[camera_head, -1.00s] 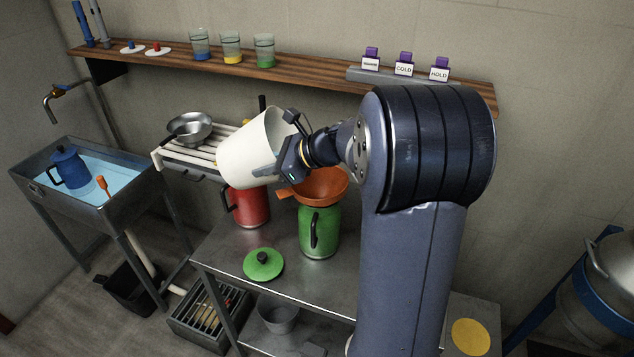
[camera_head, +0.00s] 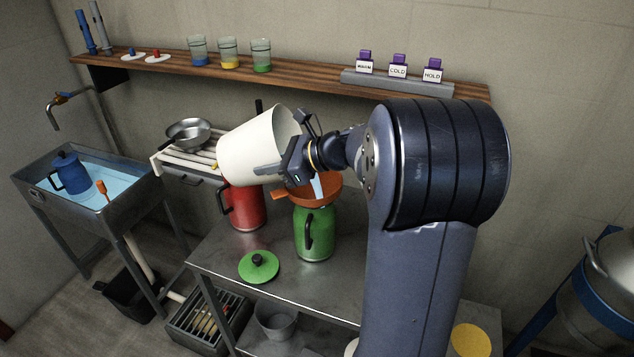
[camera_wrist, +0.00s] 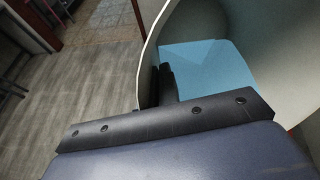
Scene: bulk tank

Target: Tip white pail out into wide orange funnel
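The white pail (camera_head: 253,151) is in my gripper (camera_head: 276,171), tilted with its mouth toward the upper right, above the table. My gripper is shut on the pail's side; a finger lies along its wall. In the wrist view, the pail's rim (camera_wrist: 152,45) and pale blue liquid (camera_wrist: 210,66) inside it show. The wide orange funnel (camera_head: 325,191) sits in the mouth of the green can (camera_head: 318,240), below and right of the pail. A pale blue streak (camera_head: 318,187), apparently liquid, runs down into the funnel. My wrist partly hides the pail's lower lip.
A red can (camera_head: 246,210) stands close left of the green can. A green lid (camera_head: 259,266) lies on the metal table (camera_head: 222,256). A rack with a steel pan (camera_head: 189,133) is behind left. A wall shelf (camera_head: 290,77) holds jars above. A blue jug (camera_head: 69,172) sits in the sink.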

